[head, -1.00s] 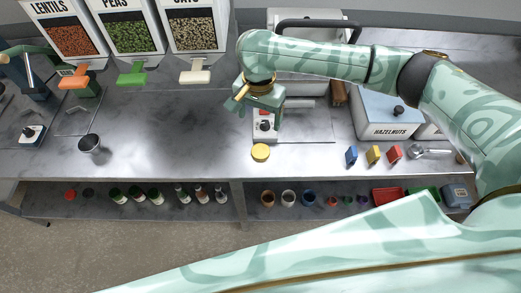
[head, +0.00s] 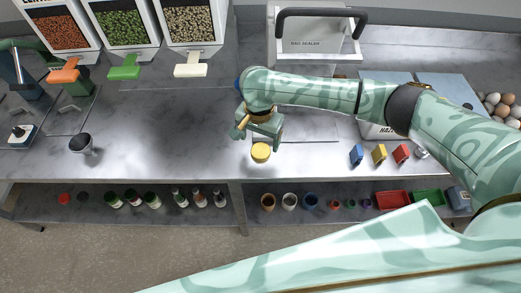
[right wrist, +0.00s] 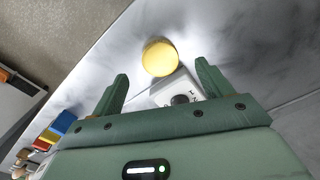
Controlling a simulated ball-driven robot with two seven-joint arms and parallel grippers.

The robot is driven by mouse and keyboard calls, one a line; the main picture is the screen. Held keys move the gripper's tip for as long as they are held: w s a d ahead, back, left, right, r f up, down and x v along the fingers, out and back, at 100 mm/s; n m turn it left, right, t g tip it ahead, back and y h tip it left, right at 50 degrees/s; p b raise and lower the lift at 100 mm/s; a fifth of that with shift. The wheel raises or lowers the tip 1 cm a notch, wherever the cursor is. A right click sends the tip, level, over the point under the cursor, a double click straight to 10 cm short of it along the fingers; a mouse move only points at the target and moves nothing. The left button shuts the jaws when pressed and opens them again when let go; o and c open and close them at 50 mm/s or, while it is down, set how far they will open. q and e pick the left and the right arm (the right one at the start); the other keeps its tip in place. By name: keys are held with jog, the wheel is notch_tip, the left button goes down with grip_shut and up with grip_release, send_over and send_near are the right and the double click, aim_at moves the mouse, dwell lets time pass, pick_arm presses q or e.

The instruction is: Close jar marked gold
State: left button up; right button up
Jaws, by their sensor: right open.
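A round yellow-gold lid or lidded jar top (head: 261,152) sits on the bench near its front edge; from above I cannot tell whether a jar is under it. In the right wrist view the gold piece (right wrist: 160,57) lies just beyond the fingertips, between their lines and not touching them. My right gripper (head: 262,138) is open and empty, pointing down just behind the gold piece; it also shows in the right wrist view (right wrist: 162,70).
A white device with a black knob (right wrist: 180,99) is beside the gold piece. Blue, yellow (head: 379,154) and red blocks stand at right. Dispensers (head: 124,27) and a bag sealer (head: 315,48) are behind. Bench between cup and gold piece is clear.

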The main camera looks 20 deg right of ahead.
aim_at(260, 151)
notch_tip(260, 151, down, 6)
jog(key=b, duration=0.3)
jog(key=shift+r, duration=0.4)
jog(key=shift+d, duration=0.1)
jog(key=c, duration=1.1)
jog(key=shift+r, duration=0.1)
jog(key=shift+r+p, duration=0.3)
jog(key=shift+p, duration=0.05)
jog(key=r+p, duration=0.1)
jog(key=r, duration=0.2)
jog(key=shift+a+r+p, duration=0.3)
jog(key=shift+a+p, duration=0.1)
jog(key=s+a+r+p, duration=0.1)
jog(key=a+r, duration=0.2)
jog(key=a, duration=0.1)
jog(key=s+a+r+p, duration=0.1)
jog(key=a+r+p, duration=0.1)
jog(key=a, duration=0.2)
jog(key=s+a+r+p, duration=0.1)
jog(key=s+a+r, duration=0.1)
jog(key=a+r, duration=0.1)
jog(key=shift+a+r+p, duration=0.3)
jog(key=shift+a, duration=0.6)
